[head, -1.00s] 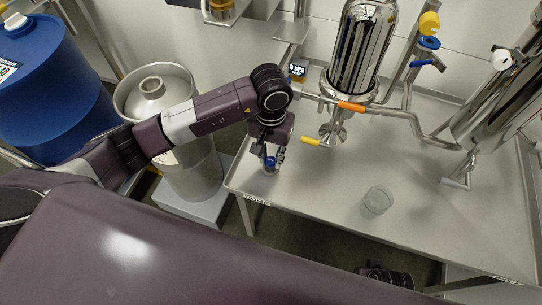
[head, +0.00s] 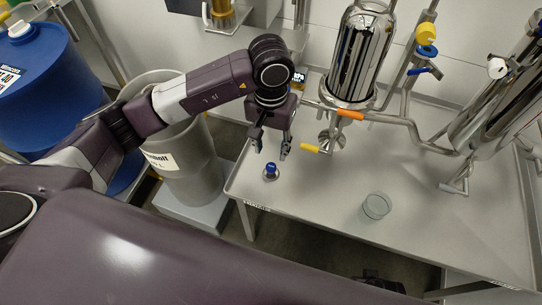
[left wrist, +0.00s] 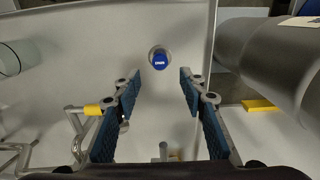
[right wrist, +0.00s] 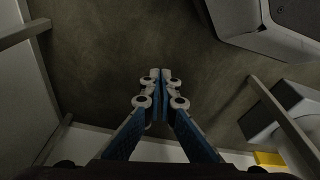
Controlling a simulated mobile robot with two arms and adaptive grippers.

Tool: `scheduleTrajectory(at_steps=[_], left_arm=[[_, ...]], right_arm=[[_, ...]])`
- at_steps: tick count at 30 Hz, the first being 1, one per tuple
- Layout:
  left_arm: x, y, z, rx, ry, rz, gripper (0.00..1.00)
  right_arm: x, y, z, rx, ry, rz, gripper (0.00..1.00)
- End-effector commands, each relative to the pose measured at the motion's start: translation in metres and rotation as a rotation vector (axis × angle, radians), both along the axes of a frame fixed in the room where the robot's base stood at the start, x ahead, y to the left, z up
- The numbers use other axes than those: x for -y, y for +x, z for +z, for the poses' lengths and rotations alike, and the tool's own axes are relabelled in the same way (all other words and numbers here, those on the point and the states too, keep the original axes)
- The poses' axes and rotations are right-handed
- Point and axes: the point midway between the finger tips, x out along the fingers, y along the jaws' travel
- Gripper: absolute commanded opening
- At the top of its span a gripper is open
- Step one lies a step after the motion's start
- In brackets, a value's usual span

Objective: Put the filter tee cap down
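The filter tee cap (head: 270,171), blue on top with a metal rim, stands on the steel table (head: 310,195) near its left edge. It also shows in the left wrist view (left wrist: 160,62), beyond the fingertips. My left gripper (head: 271,148) is open and empty, above and behind the cap, with clear space between them. In the left wrist view its two blue-padded fingers (left wrist: 160,82) are spread wide apart. My right gripper (right wrist: 161,76) shows in the right wrist view with its fingertips together, nothing between them, over the dark floor.
A glass beaker (head: 376,206) stands on the table to the right of the cap. Steel pipework with an orange-handled valve (head: 349,114) and a yellow-handled valve (head: 310,148) is close to the left gripper. A grey drum (head: 183,165) stands left of the table.

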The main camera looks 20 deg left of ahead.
Motion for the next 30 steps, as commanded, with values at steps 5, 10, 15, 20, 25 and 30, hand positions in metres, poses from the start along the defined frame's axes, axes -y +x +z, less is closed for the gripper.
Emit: scheduleTrajectory(at_steps=[5,10,15,20,25,30], left_arm=[[0.000,0.001,0.029,0.002,0.001,0.000,0.38],[0.000,0.000,0.039,-0.001,0.000,0.000,0.38],[0.000,-0.001,0.041,-0.002,0.000,0.000,0.38],[0.000,0.000,0.040,-0.001,0.000,0.000,0.38],[0.000,0.000,0.040,-0.001,0.000,0.000,0.38],[0.000,0.000,0.040,-0.001,0.000,-0.001,0.38]], right_arm=[[0.000,-0.004,-0.006,-0.005,0.000,0.001,0.00],[0.000,-0.005,-0.009,-0.007,0.000,0.001,0.00],[0.000,-0.006,-0.009,-0.007,0.000,0.001,0.00],[0.000,-0.006,-0.009,-0.007,0.000,0.001,0.00],[0.000,-0.006,-0.009,-0.007,0.000,0.001,0.00],[-0.001,-0.005,-0.009,-0.008,0.002,0.002,0.00]])
